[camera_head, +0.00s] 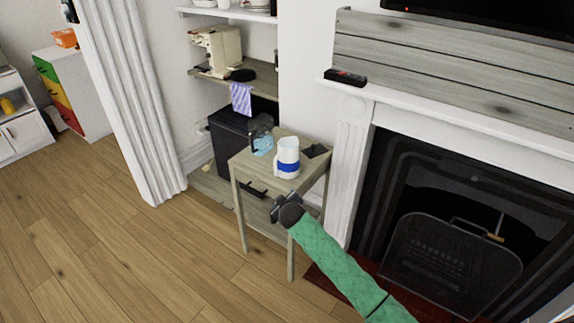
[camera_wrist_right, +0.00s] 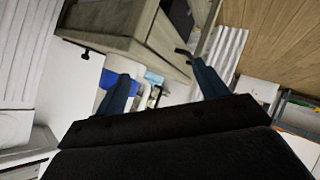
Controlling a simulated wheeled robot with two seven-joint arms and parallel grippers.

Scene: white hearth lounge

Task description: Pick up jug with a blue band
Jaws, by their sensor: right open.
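The white jug with a blue band (camera_head: 287,160) stands upright on a small wooden side table (camera_head: 252,165) in the head view. My right gripper (camera_head: 287,205) is in front of the table, lower than the jug and apart from it. In the right wrist view, the fingers of my right gripper (camera_wrist_right: 165,85) are spread, with nothing held between them. My left gripper is not in view.
A clear bluish glass vessel (camera_head: 262,141) stands left of the jug, and a dark flat item (camera_head: 316,150) lies at its right. A black bin (camera_head: 228,140) is behind the table. The fireplace (camera_head: 450,220) is at the right. The wooden floor (camera_head: 150,260) at the left is clear.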

